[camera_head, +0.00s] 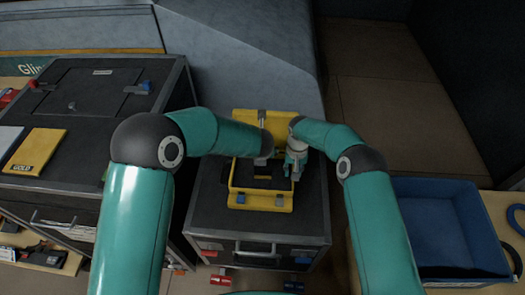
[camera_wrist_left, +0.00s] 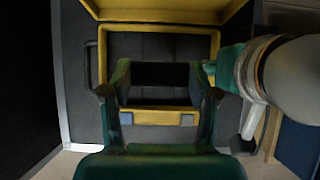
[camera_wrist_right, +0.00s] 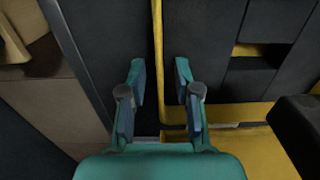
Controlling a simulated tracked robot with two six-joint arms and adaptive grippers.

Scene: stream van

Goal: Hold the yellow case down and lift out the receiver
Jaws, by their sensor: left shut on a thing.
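The yellow case (camera_head: 233,181) stands open on a dark cabinet, its lid raised at the back. Its dark foam lining (camera_wrist_left: 160,45) shows in the left wrist view. My left gripper (camera_wrist_left: 160,85) is over the case, shut on a black block that I take for the receiver (camera_wrist_left: 160,74). How far the receiver is off the foam is hard to tell. My right gripper (camera_wrist_right: 158,90) is at the case's right wall, fingers apart on either side of the yellow rim (camera_wrist_right: 157,50). In the head view, my right gripper (camera_head: 294,166) is beside the left one.
The dark cabinet (camera_head: 215,228) has a front handle. A taller black case (camera_head: 85,90) with a yellow "GOLD" card (camera_head: 36,150) stands at left. A blue bin (camera_head: 445,225) is at right.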

